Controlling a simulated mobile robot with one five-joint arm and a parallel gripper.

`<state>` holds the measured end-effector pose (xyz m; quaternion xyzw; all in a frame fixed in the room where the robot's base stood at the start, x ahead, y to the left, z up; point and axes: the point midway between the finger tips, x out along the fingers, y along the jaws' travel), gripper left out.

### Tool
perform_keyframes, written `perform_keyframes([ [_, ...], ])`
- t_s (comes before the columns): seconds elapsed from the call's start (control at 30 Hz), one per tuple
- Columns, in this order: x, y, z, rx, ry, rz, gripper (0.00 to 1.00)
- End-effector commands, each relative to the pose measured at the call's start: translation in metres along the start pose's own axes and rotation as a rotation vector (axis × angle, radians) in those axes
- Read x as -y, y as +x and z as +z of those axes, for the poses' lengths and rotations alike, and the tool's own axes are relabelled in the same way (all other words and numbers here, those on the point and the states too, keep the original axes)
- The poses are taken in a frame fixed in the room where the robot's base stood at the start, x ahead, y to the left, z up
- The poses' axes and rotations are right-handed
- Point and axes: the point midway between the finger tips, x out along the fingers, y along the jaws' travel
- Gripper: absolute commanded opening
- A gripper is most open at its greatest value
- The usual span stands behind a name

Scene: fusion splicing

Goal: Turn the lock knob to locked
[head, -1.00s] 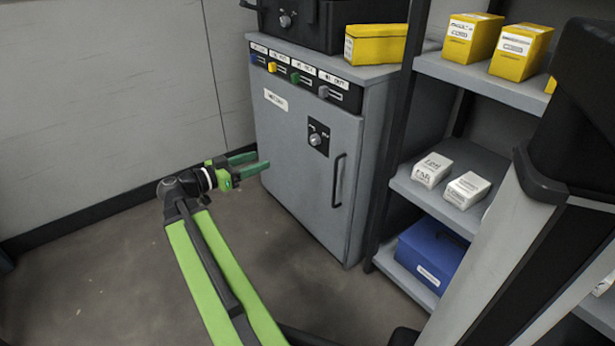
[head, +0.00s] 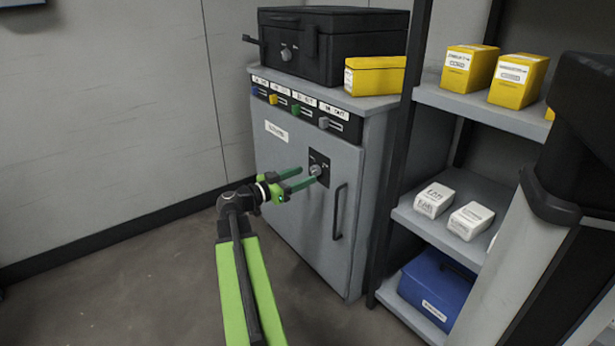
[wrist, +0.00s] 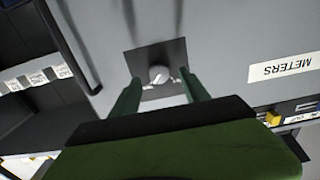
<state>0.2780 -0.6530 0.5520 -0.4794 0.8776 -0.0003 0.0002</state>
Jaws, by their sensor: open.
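The lock knob (head: 316,170) is a small round silver knob on a black plate (head: 321,158) on the grey cabinet door. In the wrist view the knob (wrist: 158,74) sits between the tips of my two green fingers, on its black plate (wrist: 140,57). My gripper (head: 307,178) is open, with its fingertips at the plate, one on each side of the knob or just short of it. Whether a finger touches the knob cannot be told. The small marks by the knob are too blurred to read.
The cabinet door (head: 290,215) has a black bar handle (head: 338,210) right of the knob. Coloured sliders (head: 296,107) line its top edge. A black case (head: 335,40) and a yellow box (head: 375,76) stand on top. A shelf rack (head: 480,90) stands to the right.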

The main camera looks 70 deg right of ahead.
Motion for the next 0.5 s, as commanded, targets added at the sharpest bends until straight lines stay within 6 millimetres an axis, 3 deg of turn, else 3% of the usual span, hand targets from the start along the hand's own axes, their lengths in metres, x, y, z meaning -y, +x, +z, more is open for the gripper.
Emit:
perform_keyframes([
  [0.2, 0.000, 0.027, 0.000, 0.000, 0.000, 0.002, 0.54],
  [0.5, 0.000, 0.030, 0.000, 0.000, 0.000, 0.001, 0.54],
])
